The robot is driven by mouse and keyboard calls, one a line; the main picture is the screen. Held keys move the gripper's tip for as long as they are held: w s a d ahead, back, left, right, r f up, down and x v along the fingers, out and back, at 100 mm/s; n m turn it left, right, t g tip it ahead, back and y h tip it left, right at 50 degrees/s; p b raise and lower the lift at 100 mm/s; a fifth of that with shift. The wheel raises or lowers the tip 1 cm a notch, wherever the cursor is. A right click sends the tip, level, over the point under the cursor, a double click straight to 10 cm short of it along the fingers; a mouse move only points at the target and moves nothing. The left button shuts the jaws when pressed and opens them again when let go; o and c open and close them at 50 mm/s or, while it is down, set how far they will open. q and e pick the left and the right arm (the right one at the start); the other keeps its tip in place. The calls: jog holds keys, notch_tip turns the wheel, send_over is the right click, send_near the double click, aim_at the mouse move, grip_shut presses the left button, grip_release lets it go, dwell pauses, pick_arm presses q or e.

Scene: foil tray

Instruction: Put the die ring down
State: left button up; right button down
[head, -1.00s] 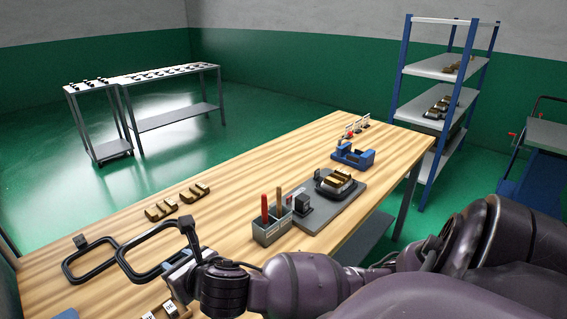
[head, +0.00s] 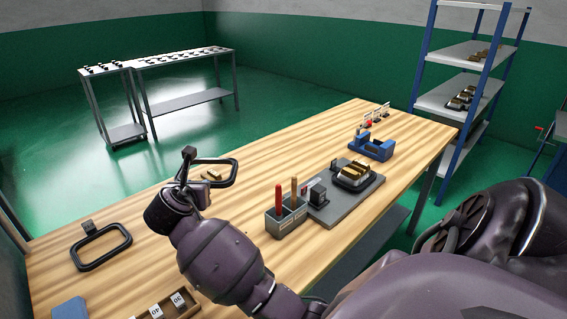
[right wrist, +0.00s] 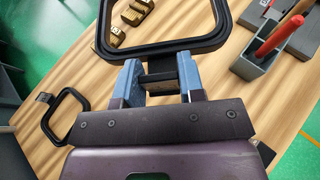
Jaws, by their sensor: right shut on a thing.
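My right gripper (right wrist: 160,80) is shut on the tab of a die ring, a black rounded rectangular frame (right wrist: 165,47). In the head view the held die ring (head: 236,172) shows just beyond my right gripper (head: 196,172), above the wooden bench (head: 290,150); its exact height is unclear. Brass blocks (head: 212,177) show through its opening, and in the right wrist view too (right wrist: 134,14). A second, similar black ring (head: 86,268) with an upright tab lies on the bench at the left. My left gripper is not in view.
A grey holder (head: 287,222) with red and tan handles stands right of my arm. Beside it is a grey plate (head: 330,208) carrying a black tray of brass bars. A blue fixture (head: 372,148) stands farther back. Numbered blocks (head: 160,306) are at the front. Bare wood lies between the rings.

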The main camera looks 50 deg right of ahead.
notch_tip(320, 180, down, 15)
jog(key=b, duration=0.2)
jog(key=shift+r+b, duration=0.1)
jog(key=shift+b, duration=0.2)
jog(key=shift+f+b, duration=0.6)
jog(key=shift+f, duration=2.05)
jog(key=shift+r, duration=0.1)
jog(key=shift+f, duration=0.2)
jog(key=c, duration=0.7)
grip_release()
